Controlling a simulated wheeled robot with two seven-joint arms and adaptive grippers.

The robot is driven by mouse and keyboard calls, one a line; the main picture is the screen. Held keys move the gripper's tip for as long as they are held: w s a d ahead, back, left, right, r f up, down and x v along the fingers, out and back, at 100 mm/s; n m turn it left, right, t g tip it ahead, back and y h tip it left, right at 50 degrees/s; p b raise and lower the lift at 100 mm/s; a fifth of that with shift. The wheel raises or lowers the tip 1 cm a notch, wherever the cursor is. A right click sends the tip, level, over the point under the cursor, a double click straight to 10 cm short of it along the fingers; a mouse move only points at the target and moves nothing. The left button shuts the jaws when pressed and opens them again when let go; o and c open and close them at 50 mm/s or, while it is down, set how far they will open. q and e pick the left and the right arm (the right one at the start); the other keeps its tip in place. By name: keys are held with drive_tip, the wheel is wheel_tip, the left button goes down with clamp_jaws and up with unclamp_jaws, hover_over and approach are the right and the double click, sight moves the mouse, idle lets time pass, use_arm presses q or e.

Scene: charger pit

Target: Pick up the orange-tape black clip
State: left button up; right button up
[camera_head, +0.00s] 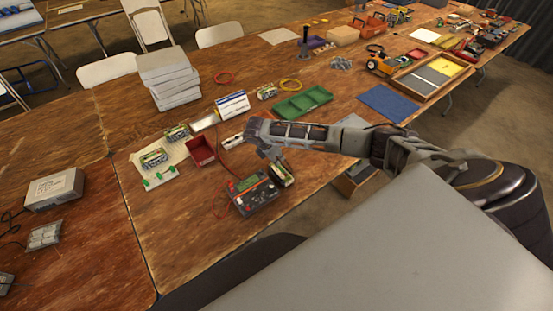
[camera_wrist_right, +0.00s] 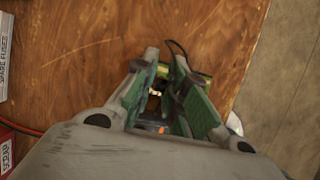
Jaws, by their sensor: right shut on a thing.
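My right gripper (camera_head: 272,153) is over the table, just above the meter and a small green-and-yellow block. In the right wrist view its green-padded fingers (camera_wrist_right: 167,72) are closed around a small dark piece (camera_wrist_right: 177,76), which I take to be the black clip. A thin black lead loops beyond it. The fingers hide most of the piece, and I cannot make out orange tape on it. The green-and-yellow block (camera_head: 282,174) shows behind the fingertips in the right wrist view (camera_wrist_right: 203,77). My left gripper is not in view.
A red bin (camera_head: 201,149), a white-and-blue box (camera_head: 233,105) and a green tray (camera_head: 304,103) lie farther back. Wood is clear left of the meter (camera_head: 185,225).

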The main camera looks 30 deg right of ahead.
drive_tip(key=shift+r, duration=0.1)
wheel_tip(320, 180, up, 10)
drive_tip(key=shift+f+b, duration=0.1)
drive_tip(key=shift+b, duration=0.25)
idle(0.3)
drive_tip(key=shift+p, duration=0.3)
idle(0.3)
drive_tip(key=shift+p, duration=0.55)
drive_tip(key=a+f+p, duration=0.1)
drive_tip(key=a+p, duration=0.2)
drive_tip(key=a, duration=0.5)
drive_tip(key=shift+s+f+p, duration=0.2)
drive_tip(key=shift+f+p, duration=0.1)
drive_tip(key=shift+p, duration=0.1)
